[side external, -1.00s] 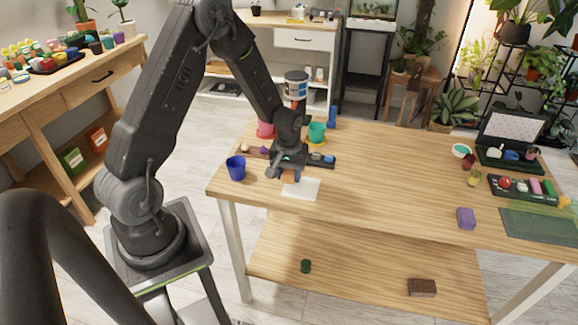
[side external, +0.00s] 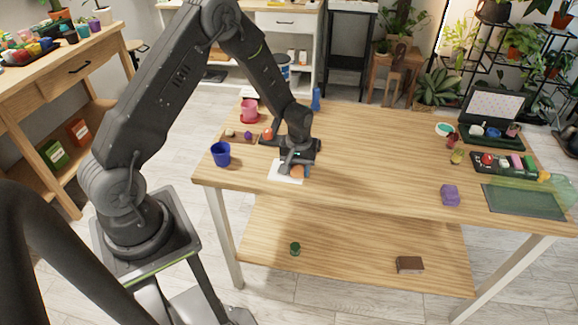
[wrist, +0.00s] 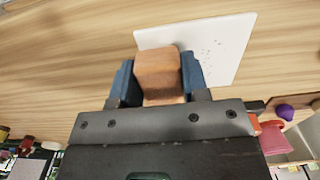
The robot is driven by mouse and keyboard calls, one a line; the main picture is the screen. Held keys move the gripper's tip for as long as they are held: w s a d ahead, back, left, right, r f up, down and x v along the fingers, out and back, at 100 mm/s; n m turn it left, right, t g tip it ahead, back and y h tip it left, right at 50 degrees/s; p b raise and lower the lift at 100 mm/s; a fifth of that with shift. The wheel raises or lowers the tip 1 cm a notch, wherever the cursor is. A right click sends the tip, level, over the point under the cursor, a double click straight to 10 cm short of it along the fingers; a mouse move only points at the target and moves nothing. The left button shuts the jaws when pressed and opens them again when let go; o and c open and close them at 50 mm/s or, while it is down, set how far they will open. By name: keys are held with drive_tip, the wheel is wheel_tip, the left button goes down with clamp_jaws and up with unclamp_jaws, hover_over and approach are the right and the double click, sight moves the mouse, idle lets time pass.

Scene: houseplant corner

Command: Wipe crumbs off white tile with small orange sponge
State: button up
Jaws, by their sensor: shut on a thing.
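The small orange sponge (wrist: 158,72) is between the blue fingertips of my gripper (wrist: 160,82) in the wrist view. My gripper (side external: 296,168) is shut on it, at the right part of the white tile in the side view. The sponge's orange end (side external: 297,172) shows below the jaws there. The white tile (wrist: 228,28) lies flat on the wooden table, and its left part (side external: 279,174) is bare in the side view. Small dark crumbs (wrist: 211,48) dot the tile beside the sponge. I cannot tell whether the sponge touches the tile.
A blue cup (side external: 220,154) stands left of the tile. A pink-red pot (side external: 249,112) and an orange ball (side external: 267,134) are behind it. A purple block (side external: 450,195) lies far to the right. The table (side external: 370,170) is clear between the tile and that block.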

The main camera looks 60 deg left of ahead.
sight(275, 171)
drive_tip(key=shift+s+a, duration=2.3)
drive_tip(key=shift+s, duration=0.05)
drive_tip(key=shift+s+a+r, duration=0.1)
drive_tip(key=shift+a+r, duration=0.05)
wheel_tip(275, 171, up, 8)
drive_tip(key=shift+f, duration=0.2)
